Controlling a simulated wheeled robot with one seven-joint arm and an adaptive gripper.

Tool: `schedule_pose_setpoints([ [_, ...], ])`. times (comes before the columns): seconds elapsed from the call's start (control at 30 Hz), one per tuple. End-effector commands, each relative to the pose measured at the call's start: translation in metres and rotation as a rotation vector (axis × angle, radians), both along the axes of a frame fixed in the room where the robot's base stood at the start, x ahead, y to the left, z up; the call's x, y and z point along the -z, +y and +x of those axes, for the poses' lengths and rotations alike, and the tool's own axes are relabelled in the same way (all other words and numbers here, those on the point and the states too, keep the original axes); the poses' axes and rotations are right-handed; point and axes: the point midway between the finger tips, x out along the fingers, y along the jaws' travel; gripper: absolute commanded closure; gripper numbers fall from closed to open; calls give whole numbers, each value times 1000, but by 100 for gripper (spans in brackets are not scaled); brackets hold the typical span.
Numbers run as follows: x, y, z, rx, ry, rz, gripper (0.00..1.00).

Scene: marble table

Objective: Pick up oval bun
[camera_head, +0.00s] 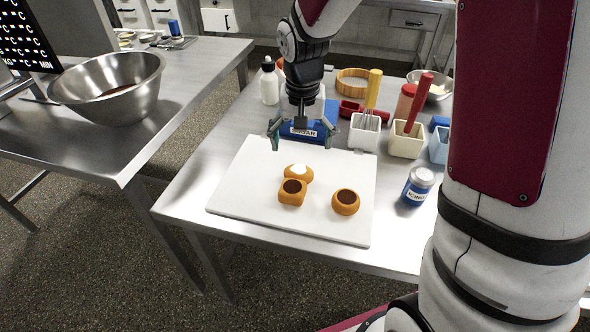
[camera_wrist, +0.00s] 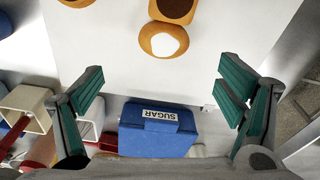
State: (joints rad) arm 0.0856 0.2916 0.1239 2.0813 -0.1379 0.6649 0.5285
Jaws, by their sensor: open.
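An orange-brown bun with a white top, oval in outline (camera_head: 298,171), lies on the white board (camera_head: 245,190); it also shows in the wrist view (camera_wrist: 163,41). It sits right against a squarish bun with a dark filling (camera_head: 292,191). A round bun with a dark filling (camera_head: 345,202) lies apart to the right. My gripper (camera_head: 302,138) is open and empty above the board's far edge, beyond the white-topped bun. In the wrist view, that bun is ahead of and roughly centred between my spread green-padded fingers (camera_wrist: 162,85).
Behind the board lies a blue sugar box (camera_head: 302,130). White containers with tools (camera_head: 365,132) stand at the back right, and a blue-labelled jar (camera_head: 417,186) stands right of the board. A white bottle (camera_head: 269,82) is at the back left. The board's left part is bare.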

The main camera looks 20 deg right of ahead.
Motion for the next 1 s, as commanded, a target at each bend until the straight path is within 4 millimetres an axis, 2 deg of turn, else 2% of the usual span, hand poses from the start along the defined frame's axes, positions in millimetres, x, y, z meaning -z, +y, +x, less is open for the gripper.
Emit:
schedule_pose_setpoints([
  [0.03, 13, 0, 1, 0, 4, 1, 13],
  [0.2, 41, -2, 4, -1, 3, 0, 13],
  [0.47, 58, -2, 6, -1, 1, -1, 13],
  [0.8, 101, 2, 12, 0, 2, 0, 13],
  [1.0, 106, 1, 13, 0, -1, 0, 13],
])
